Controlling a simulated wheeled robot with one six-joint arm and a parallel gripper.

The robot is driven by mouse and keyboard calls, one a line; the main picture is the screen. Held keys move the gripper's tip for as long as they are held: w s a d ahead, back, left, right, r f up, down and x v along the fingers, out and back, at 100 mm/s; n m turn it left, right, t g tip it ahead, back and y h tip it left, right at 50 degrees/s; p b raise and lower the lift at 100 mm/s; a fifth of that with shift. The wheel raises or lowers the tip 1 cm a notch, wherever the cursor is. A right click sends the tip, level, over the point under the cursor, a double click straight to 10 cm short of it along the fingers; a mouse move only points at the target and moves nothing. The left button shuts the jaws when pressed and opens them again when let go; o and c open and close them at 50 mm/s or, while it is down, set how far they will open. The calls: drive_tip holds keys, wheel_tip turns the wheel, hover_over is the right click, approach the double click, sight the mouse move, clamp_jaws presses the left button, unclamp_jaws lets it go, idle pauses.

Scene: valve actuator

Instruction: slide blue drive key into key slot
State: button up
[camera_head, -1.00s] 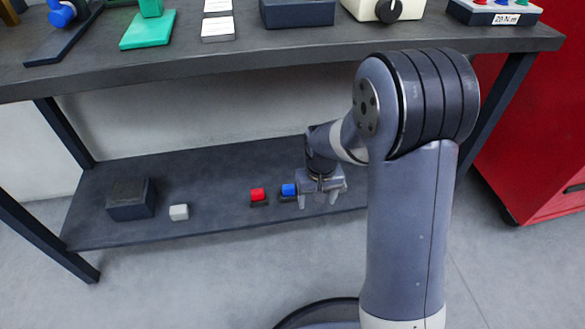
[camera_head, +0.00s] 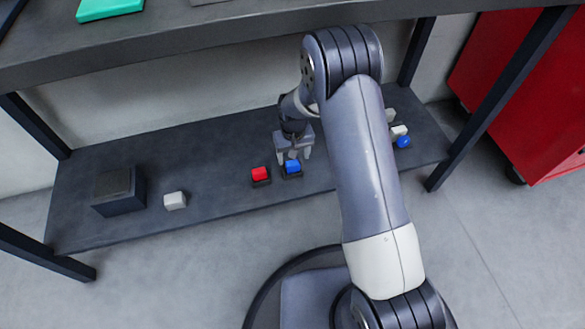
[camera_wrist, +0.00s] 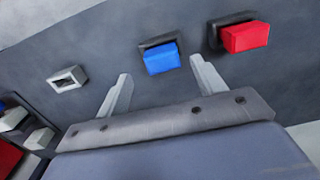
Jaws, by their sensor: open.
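The blue drive key (camera_head: 293,166) looks like a small blue block in a dark holder on the lower shelf. In the wrist view the blue key (camera_wrist: 162,58) lies just beyond and between my fingertips. My gripper (camera_head: 292,156) is open, pointing down over the key, with no visible grip on it; its two fingers show in the wrist view (camera_wrist: 160,68). A light grey block with a dark opening (camera_wrist: 67,79) sits left of the key in the wrist view; my arm hides it in the head view. I cannot tell whether that opening is the key slot.
A red block (camera_head: 260,174) in a dark holder stands close beside the blue key. A white block (camera_head: 174,200) and a dark box (camera_head: 118,191) are farther left on the shelf (camera_head: 215,220). The bench top (camera_head: 200,35) overhangs behind. A blue knob (camera_head: 403,142) is at right.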

sight(293, 163)
wheel_tip(293, 163, down, 5)
drive_tip(key=b, duration=0.3)
drive_tip(key=shift+a+f, duration=0.1)
drive_tip(key=shift+a, duration=0.05)
drive_tip(key=c, duration=1.2)
